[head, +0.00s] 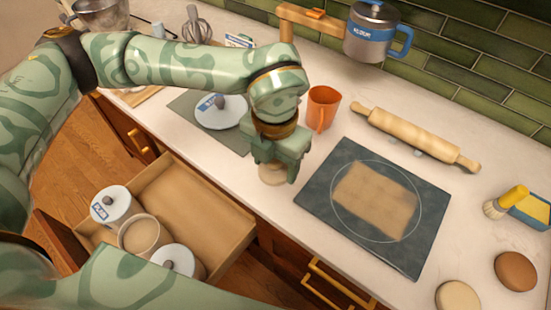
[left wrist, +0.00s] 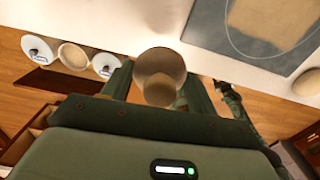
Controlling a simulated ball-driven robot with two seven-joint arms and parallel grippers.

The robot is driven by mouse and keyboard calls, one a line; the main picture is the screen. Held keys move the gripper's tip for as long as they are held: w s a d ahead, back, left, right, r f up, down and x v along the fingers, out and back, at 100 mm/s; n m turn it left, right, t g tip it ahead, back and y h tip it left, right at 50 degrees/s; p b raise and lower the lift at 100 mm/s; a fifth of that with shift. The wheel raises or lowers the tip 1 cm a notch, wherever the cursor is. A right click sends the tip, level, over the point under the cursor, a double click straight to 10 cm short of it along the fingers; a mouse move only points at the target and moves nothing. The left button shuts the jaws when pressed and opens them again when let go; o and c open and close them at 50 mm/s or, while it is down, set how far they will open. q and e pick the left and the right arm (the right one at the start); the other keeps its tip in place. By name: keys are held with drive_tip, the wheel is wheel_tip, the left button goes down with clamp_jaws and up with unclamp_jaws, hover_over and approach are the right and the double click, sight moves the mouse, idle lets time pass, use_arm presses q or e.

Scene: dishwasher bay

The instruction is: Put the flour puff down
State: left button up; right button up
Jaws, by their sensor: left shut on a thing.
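My left gripper (head: 276,160) points down near the counter's front edge, left of the dark pastry board (head: 312,190). It is shut on the flour puff (head: 274,176), a pale beige round thing held below the fingers. In the left wrist view the flour puff (left wrist: 160,72) sits between the fingertips; I cannot tell whether it touches the counter. The board carries a brown floury patch (head: 375,200) and a thin circle outline. My right gripper cannot be made out.
An open drawer (head: 215,205) below the counter holds lidded jars (head: 112,203) and an open jar (head: 142,236). An orange mug (head: 322,106) stands behind the board, with a rolling pin (head: 418,137) at back right. A lid (head: 220,110) lies on a grey mat (head: 190,103).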

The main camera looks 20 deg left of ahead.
use_arm(q)
drive_tip(key=w+f, duration=0.2)
drive_tip(key=w, duration=0.1)
drive_tip(key=w+a+f+b, duration=0.1)
drive_tip(key=w+f, duration=0.1)
drive_tip(key=f, duration=0.1)
drive_tip(key=w+a+f, duration=0.1)
drive_tip(key=w+f, duration=0.2)
drive_tip(key=shift+w+a+b, duration=0.2)
drive_tip(key=shift+w+b, duration=0.1)
drive_tip(key=shift+w, duration=0.05)
wheel_tip(320, 180, down, 3)
drive_tip(key=shift+r, duration=0.1)
drive_tip(key=o, duration=0.9)
wheel_tip(320, 180, up, 12)
drive_tip(key=shift+r+p, duration=0.1)
drive_tip(key=shift+p, duration=0.55)
